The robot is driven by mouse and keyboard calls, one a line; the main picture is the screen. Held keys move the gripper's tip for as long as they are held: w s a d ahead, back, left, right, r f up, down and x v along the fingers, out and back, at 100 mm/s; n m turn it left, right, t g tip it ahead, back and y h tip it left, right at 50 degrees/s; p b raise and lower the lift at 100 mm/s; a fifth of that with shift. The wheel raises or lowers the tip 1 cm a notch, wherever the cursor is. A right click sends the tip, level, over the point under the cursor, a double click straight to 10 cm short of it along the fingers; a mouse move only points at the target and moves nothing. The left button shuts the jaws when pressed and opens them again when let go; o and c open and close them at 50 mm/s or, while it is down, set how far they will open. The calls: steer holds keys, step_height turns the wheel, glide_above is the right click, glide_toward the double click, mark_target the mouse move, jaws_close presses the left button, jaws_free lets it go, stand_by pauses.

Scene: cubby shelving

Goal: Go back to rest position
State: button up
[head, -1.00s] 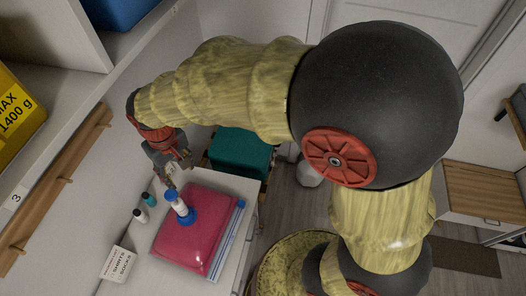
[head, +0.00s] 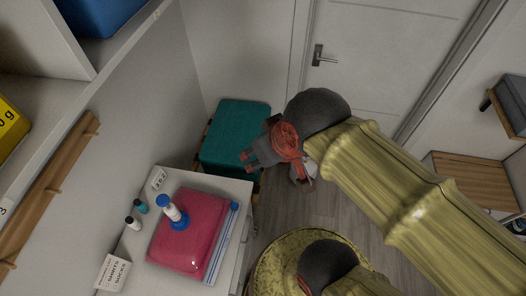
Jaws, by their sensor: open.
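My gripper (head: 281,166) is in the middle of the head view, at the end of my yellow arm. It is open, and I see nothing between its fingers. It hangs in the air in front of the teal box, to the right of the white cabinet and apart from the things on it. My arm reaches in from the lower right.
A white cabinet (head: 228,188) holds a pink folded item (head: 205,245), a white bottle with blue cap and base (head: 172,212), two small bottles and a white label box (head: 112,273). A teal box (head: 228,130) stands behind. Shelving is at left, a door (head: 375,50) at back.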

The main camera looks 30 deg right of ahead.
steer(key=shift+f, duration=0.1)
step_height(320, 180, down, 19)
steer(key=b, duration=1.9)
steer(key=shift+r, duration=0.2)
